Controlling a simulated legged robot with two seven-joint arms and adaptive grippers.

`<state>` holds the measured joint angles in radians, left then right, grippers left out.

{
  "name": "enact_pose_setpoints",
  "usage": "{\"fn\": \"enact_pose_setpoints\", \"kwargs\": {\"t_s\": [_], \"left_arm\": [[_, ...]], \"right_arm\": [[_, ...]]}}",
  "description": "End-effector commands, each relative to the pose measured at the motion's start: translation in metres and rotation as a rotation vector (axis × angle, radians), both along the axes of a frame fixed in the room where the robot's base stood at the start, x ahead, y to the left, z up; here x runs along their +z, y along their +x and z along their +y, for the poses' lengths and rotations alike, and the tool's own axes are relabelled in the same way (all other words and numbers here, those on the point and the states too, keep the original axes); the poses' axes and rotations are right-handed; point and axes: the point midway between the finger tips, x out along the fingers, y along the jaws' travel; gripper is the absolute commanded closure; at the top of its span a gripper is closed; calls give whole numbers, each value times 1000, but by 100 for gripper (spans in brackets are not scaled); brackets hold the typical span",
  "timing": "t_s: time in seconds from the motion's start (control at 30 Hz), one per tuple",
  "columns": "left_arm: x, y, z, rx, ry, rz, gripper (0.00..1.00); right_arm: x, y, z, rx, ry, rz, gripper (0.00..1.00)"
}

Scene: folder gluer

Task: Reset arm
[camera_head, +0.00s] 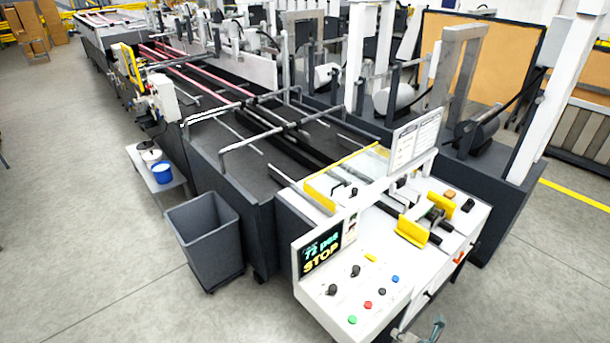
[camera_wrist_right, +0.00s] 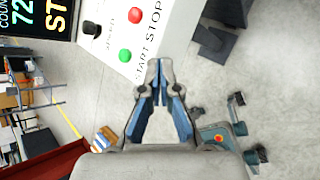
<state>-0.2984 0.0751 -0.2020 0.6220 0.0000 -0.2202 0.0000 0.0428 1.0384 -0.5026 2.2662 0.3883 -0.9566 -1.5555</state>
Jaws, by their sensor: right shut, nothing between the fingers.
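My right gripper (camera_head: 437,326) shows at the bottom edge of the head view, just beyond the front right side of the white control panel (camera_head: 338,300). In the right wrist view my right gripper (camera_wrist_right: 160,66) is shut, its fingertips together with nothing between them. The panel's green button (camera_wrist_right: 125,55) and red button (camera_wrist_right: 134,15), beside the words START and STOP, lie just past the fingertips in that view, apart from them. The display (camera_head: 322,250) reads "72 pcs" and "STOP". My left gripper is out of view.
The long folder gluer (camera_head: 235,150) runs away to the back left. A grey bin (camera_head: 205,240) stands left of the panel, near a small shelf with a blue bucket (camera_head: 162,173). Yellow guides (camera_head: 411,232) stand on the machine's front end. The floor at left is clear.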

Motion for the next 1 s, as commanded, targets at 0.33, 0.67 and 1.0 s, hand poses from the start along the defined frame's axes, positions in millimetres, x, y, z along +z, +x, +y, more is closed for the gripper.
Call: {"fn": "enact_pose_setpoints", "kwargs": {"t_s": [0.33, 0.67, 1.0], "left_arm": [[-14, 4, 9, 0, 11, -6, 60], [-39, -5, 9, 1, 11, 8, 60], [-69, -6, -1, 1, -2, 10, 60]], "right_arm": [[-82, 26, -40, -290, 202, 58, 100], [-248, 11, -87, -796, 507, 182, 100], [-481, -149, -80, -1491, 795, 384, 100]]}}
